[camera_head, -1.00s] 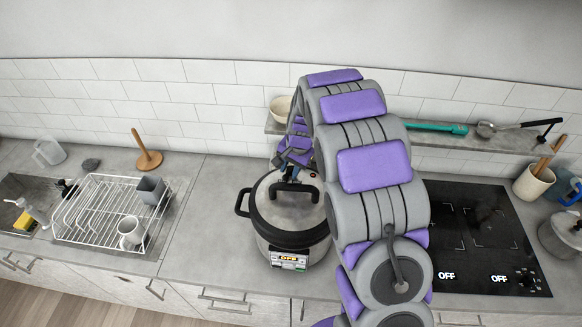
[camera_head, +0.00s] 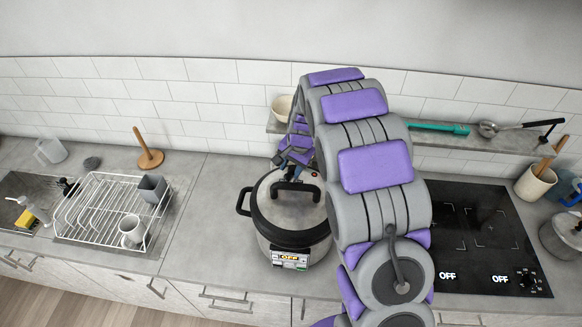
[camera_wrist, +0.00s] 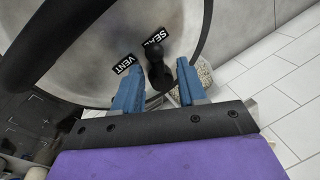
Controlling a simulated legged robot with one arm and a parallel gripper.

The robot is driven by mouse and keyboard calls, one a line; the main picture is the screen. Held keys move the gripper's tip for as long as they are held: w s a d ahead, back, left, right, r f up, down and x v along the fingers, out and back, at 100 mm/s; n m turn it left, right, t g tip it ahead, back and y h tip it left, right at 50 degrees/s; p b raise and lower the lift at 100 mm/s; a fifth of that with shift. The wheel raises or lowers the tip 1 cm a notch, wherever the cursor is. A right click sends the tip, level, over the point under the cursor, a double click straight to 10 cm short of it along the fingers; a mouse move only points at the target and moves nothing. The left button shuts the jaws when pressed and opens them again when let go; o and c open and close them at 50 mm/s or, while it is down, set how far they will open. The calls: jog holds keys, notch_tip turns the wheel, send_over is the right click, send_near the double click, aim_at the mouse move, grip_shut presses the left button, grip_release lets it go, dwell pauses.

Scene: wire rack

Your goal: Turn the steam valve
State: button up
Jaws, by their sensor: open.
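The steam valve (camera_wrist: 158,72) is a small black knob on the cooker lid (camera_wrist: 90,45). Labels VENT (camera_wrist: 123,64) and SEAL (camera_wrist: 154,38) lie beside it. In the wrist view my gripper (camera_wrist: 156,68) is open, with one blue finger on each side of the valve and visible gaps. The valve is not discernible there.
A black lid handle (camera_head: 295,188) arches over the lid. A shelf (camera_head: 480,140) with a bowl (camera_head: 282,106) is behind the cooker. A hob (camera_head: 480,235) is at right, a wire rack (camera_head: 85,215) with cups at left.

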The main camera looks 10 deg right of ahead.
jog(key=b+v, duration=0.2)
jog(key=v, duration=1.5)
jog(key=shift+w, duration=0.1)
jog(key=s+f+n+g+b, duration=0.1)
jog(key=s+f+b, duration=0.5)
jog(key=s, duration=0.7)
jog(key=s+f+n+g+h+b, duration=0.1)
jog(key=s+f+n+b, duration=0.3)
jog(key=s, duration=1)
jog(key=s+a+f+n+g+b, duration=0.1)
jog(key=s+f+n+b, duration=0.2)
jog(key=s+f+b, duration=0.5)
jog(key=s+f, duration=0.3)
jog(key=s, duration=0.2)
jog(key=shift+s+f+h, duration=0.2)
jog(key=shift+s+h, duration=0.1)
jog(key=shift+h, duration=0.1)
jog(key=shift+a, duration=0.2)
